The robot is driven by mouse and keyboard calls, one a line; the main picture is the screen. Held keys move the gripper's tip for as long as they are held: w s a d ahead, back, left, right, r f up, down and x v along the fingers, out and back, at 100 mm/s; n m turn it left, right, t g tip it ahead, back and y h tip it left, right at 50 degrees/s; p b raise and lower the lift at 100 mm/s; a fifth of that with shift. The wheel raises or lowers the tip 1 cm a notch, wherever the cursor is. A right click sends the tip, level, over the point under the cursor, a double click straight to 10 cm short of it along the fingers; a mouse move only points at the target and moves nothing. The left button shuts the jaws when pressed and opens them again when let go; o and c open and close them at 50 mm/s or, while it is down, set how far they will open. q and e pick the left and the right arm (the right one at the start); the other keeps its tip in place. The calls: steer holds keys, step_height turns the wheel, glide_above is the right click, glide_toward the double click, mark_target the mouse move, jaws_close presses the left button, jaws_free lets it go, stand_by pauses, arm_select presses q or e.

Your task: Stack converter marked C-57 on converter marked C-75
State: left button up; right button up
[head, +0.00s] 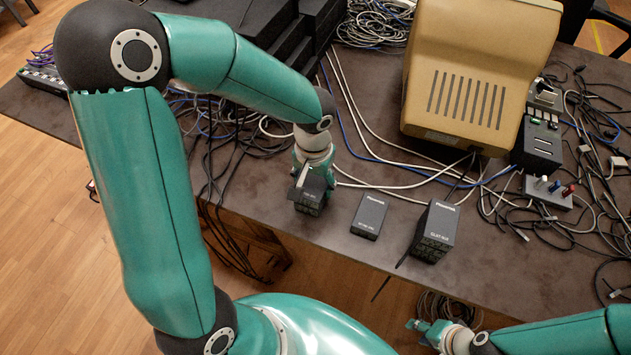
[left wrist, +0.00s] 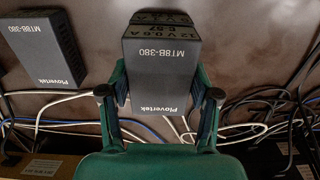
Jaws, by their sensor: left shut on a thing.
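My left gripper (head: 306,172) is shut on a dark grey converter (head: 308,196) near the table's front edge. In the left wrist view this converter (left wrist: 163,85) sits between the two fingers (left wrist: 160,95), with "C-57" on its end face and "MT8B-380" and "Plovertek" on its top. A matching converter (head: 369,216) lies flat just to the right of it; it also shows at the left of the left wrist view (left wrist: 42,52). No C-75 mark is readable on it. My right gripper (head: 428,328) is low, off the table's front edge; its fingers are too small to judge.
A taller black box (head: 436,230) stands right of the flat converter. A tan monitor (head: 478,75) stands behind. Cables (head: 350,120) run across the back, and small devices (head: 540,140) stand at the right. Bare table (head: 340,240) lies in front of the converters.

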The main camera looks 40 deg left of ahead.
mark_target(314, 182)
arm_select(q)
steer(key=shift+f, duration=0.1)
steer(key=o, duration=1.4)
steer(key=shift+r, duration=0.4)
step_height(314, 182, up, 11)
steer(key=shift+r+p, duration=0.2)
steer(key=shift+p, duration=0.4)
